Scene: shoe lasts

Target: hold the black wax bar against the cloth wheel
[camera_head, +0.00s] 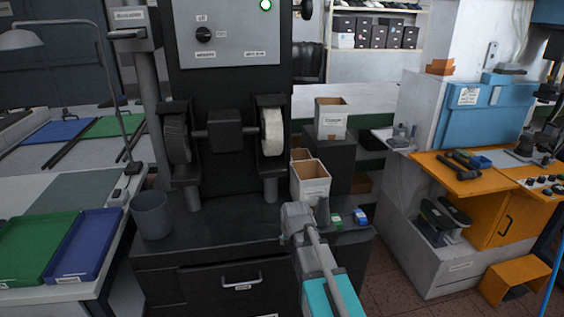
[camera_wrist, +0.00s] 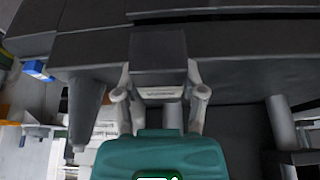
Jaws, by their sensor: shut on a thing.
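The cloth wheel (camera_head: 272,131) is a pale disc on the right end of the grinder's shaft. My gripper (camera_head: 297,213) is low in front of it, over the right part of the dark bench, with its fingertips hidden from the head view. In the wrist view my gripper (camera_wrist: 160,95) has its two fingers closed on either side of a dark block, the black wax bar (camera_wrist: 160,58), with a pale label strip at its near edge. The bar is hidden in the head view. The gripper is well below and apart from the wheel.
A dark brush wheel (camera_head: 177,140) is on the shaft's left end. An open white box (camera_head: 311,182) stands just behind my gripper. A green block (camera_head: 336,222) and a blue block (camera_head: 361,217) lie to its right. A grey bin (camera_head: 152,214) stands at the bench's left.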

